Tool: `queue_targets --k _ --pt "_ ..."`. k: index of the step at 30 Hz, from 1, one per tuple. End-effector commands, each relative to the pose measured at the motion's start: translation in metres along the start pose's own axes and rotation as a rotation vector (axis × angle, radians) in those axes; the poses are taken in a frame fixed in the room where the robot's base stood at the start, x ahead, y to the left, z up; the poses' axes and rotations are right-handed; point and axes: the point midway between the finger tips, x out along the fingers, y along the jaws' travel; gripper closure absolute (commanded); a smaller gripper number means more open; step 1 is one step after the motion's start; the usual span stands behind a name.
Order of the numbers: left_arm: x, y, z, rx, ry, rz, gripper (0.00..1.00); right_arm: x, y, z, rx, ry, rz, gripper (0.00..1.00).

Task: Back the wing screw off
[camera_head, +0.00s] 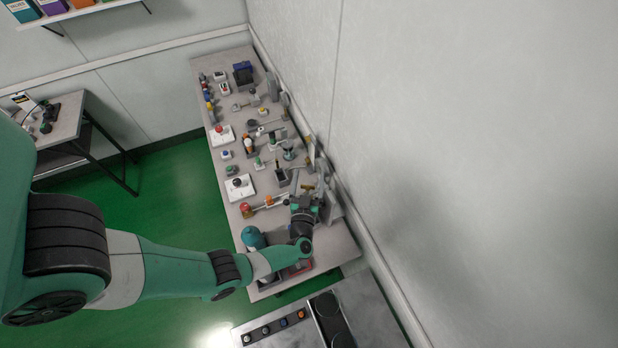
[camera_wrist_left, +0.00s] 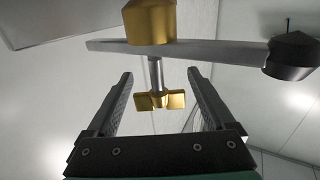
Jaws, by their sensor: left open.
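The wing screw (camera_wrist_left: 160,101) shows in the left wrist view, with brass-coloured wings at the end of a grey shaft. The shaft runs up to a brass-coloured block (camera_wrist_left: 150,22) on a grey bar (camera_wrist_left: 215,52). My left gripper (camera_wrist_left: 160,74) is open, its two fingers on either side of the screw, with a visible gap on both sides. In the head view my left gripper (camera_head: 307,197) is over the near right part of the bench, by a small brass-coloured part (camera_head: 308,187). It hides part of what is there. My right gripper is in neither view.
The long bench (camera_head: 335,244) carries many testers, knobs and levers close together along the wall. A teal rounded object (camera_head: 253,238) stands beside my left forearm. A dark knob (camera_wrist_left: 291,55) sits at the bar's right end. A metal counter (camera_head: 360,301) stands at the near end.

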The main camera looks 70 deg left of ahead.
Motion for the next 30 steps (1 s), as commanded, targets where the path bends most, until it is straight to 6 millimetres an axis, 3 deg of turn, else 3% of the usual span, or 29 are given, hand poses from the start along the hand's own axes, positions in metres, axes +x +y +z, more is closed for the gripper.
queue_targets --k 5,8,15,21,30 --pt "-0.004 0.001 0.0 0.0 0.0 0.002 0.12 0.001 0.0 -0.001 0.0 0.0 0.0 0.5" --pt "-0.016 0.002 -0.002 0.0 0.001 0.005 0.12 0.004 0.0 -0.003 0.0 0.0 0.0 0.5" --pt "-0.072 0.002 -0.001 0.001 -0.001 0.01 0.12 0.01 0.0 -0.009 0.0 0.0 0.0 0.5" --pt "-0.107 0.002 0.0 -0.001 0.0 0.006 0.12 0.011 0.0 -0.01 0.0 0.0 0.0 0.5" --pt "-0.116 0.0 0.0 0.0 0.0 -0.001 0.12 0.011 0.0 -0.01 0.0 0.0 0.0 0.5"
